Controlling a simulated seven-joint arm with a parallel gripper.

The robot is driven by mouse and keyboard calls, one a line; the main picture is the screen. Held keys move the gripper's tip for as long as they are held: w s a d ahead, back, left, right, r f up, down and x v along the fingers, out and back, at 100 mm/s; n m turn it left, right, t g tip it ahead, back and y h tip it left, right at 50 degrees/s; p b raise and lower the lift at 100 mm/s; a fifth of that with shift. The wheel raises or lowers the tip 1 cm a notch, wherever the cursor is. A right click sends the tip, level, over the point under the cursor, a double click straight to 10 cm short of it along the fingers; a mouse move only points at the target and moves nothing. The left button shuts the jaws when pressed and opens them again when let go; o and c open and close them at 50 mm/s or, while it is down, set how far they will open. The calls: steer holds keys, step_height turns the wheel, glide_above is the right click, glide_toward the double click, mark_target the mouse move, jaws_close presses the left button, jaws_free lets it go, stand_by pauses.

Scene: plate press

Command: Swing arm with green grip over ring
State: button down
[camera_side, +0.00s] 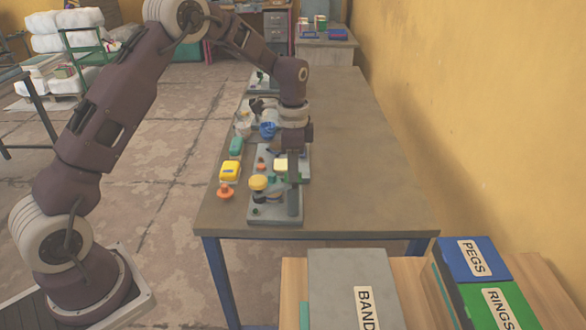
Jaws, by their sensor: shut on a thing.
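A grey base plate (268,217) lies near the front edge of the table. A grey upright (294,196) stands at its right side. Small parts sit on the plate, among them a yellow-topped round piece (258,183). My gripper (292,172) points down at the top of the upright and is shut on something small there. A bit of green shows by the fingertips, consistent with the green grip, but the fingers hide most of it. The swing arm is too small to trace clearly. I cannot pick out the ring with certainty or tell whether the arm lies over it.
Left of the plate lie a yellow block (230,171), a teal block (235,147) and an orange knob (225,191). A blue piece (267,130) and other small parts sit behind. The right side of the table (350,150) is clear. Labelled boxes (480,270) stand in front.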

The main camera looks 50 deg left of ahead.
steer(key=shift+r, duration=0.1)
stand_by(0.3)
steer(key=m, duration=0.7)
steer(key=shift+m, duration=0.4)
steer(key=m, duration=0.3)
steer(key=shift+m, duration=2)
steer(key=shift+w, duration=0.1)
steer(key=c, duration=1.4)
jaws_free()
steer(key=shift+c, duration=0.2)
